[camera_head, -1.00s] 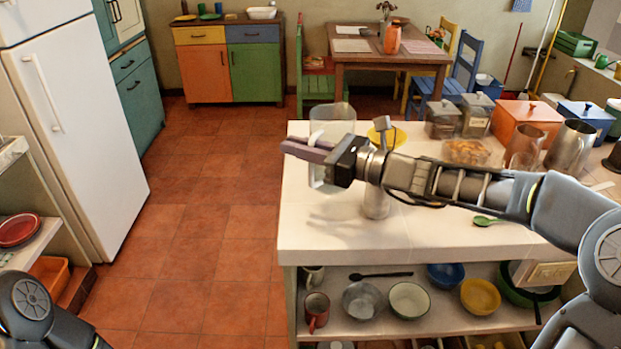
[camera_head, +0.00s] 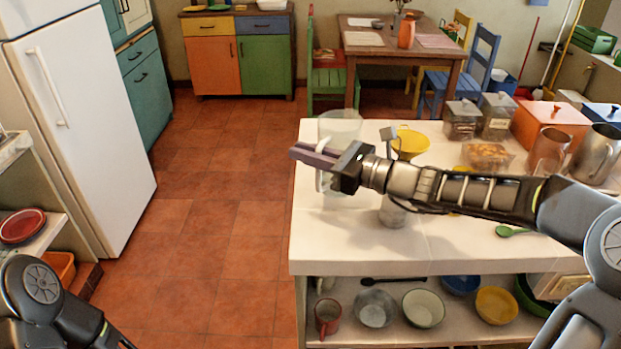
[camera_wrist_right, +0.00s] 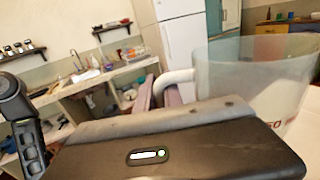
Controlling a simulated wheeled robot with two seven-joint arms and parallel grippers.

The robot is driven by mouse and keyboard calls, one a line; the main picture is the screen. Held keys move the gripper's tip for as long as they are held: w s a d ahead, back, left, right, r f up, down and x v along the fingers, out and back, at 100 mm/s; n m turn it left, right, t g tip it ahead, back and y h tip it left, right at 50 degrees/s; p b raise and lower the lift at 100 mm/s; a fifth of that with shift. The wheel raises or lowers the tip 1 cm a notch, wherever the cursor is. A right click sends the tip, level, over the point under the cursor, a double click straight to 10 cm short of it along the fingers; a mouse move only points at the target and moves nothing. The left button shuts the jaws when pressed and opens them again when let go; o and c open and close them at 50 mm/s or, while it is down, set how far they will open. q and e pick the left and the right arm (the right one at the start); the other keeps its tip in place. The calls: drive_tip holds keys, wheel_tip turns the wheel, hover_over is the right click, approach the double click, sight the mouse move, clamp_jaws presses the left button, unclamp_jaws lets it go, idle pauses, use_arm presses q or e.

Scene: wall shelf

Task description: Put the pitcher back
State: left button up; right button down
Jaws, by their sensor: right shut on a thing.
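The clear pitcher (camera_head: 341,124) with a white handle is at the left end of the white counter (camera_head: 330,250) in the head view. My right gripper (camera_head: 303,153) is shut on the handle, and its arm hides part of the pitcher's body. The pitcher appears to be upright; how far its base is from the counter top is hard to tell. In the right wrist view the pitcher (camera_wrist_right: 255,75) fills the right side, with its handle between the fingers (camera_wrist_right: 160,97). My left gripper is outside the head view; only part of the left arm shows.
The floor (camera_head: 220,220) to the left is clear.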

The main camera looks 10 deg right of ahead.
drive_tip(key=shift+f, duration=0.2)
drive_tip(key=shift+f, duration=2.35)
drive_tip(key=c, duration=1.5)
unclamp_jaws()
drive_tip(key=v, duration=0.8)
drive_tip(key=shift+f+b, duration=0.15)
drive_tip(key=shift+b, duration=0.2)
